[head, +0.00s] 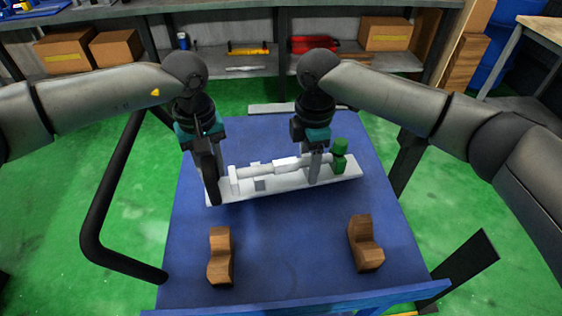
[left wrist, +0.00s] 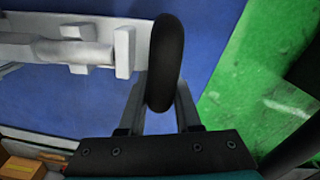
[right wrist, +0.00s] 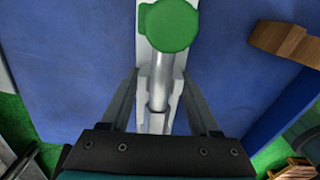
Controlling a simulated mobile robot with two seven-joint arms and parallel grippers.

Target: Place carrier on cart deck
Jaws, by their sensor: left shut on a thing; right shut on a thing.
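The carrier (head: 340,184) is a long pale tray holding a light grey stepped shaft (head: 258,170) with a green piece (head: 340,157) at its right end. It is over the blue cart deck (head: 290,230); I cannot tell whether it touches. My left gripper (head: 212,190) is shut on the black handle (left wrist: 167,60) at the carrier's left end. My right gripper (head: 315,178) is shut on the carrier near its right end, beside the green piece, which also shows in the right wrist view (right wrist: 172,25). Its exact grip is partly hidden by the shaft.
Two brown wooden blocks (head: 220,257) (head: 365,243) stand on the deck's near part. A black cart handle (head: 95,215) curves at the left. Shelves with cardboard boxes (head: 385,34) stand behind. The deck between the blocks is clear.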

